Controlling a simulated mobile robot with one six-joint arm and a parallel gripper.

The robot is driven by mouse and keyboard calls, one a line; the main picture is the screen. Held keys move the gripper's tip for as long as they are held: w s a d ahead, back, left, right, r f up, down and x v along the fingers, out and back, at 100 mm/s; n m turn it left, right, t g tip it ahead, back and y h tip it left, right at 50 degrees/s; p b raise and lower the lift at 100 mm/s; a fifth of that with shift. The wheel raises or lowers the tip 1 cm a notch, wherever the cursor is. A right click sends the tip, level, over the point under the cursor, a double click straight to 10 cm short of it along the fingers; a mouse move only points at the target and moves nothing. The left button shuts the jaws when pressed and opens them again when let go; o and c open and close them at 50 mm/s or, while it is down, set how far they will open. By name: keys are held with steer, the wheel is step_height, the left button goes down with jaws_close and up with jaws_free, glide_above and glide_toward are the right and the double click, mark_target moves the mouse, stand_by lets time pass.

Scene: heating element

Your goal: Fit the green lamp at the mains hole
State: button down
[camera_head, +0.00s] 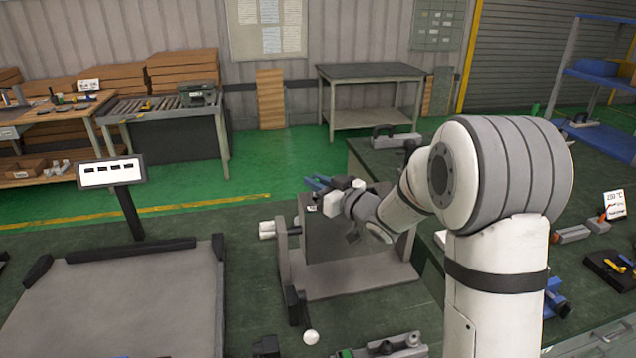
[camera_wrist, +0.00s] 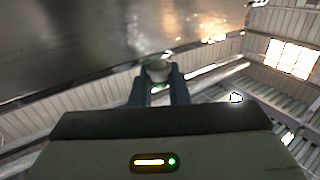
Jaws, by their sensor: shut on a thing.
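My gripper (camera_head: 318,184) is at the top edge of a grey box-like panel (camera_head: 345,240) held in a stand on the green bench. Its blue fingers (camera_wrist: 158,90) are shut on a small round pale piece with a green glint, which I take to be the green lamp (camera_wrist: 158,70). The lamp shows between the fingertips in the wrist view; I cannot make it out in the head view. A broad grey surface (camera_wrist: 80,45) fills the upper left of the wrist view, beyond the lamp. I cannot tell whether they touch. The mains hole is not visible in either view.

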steer(key=shift+f+b, duration=1.3)
steer(key=shift+f, duration=0.15)
steer(key=c, duration=1.3)
jaws_free()
steer(key=shift+s+f, duration=0.1)
steer(key=shift+s+d, duration=0.2)
steer(key=shift+d, duration=0.15)
steer(key=v, duration=0.3)
steer(key=b+v, duration=0.1)
steer(key=v, duration=0.3)
steer(key=shift+r+b, duration=0.25)
steer(key=shift+b, duration=0.05)
steer(key=shift+d, duration=0.1)
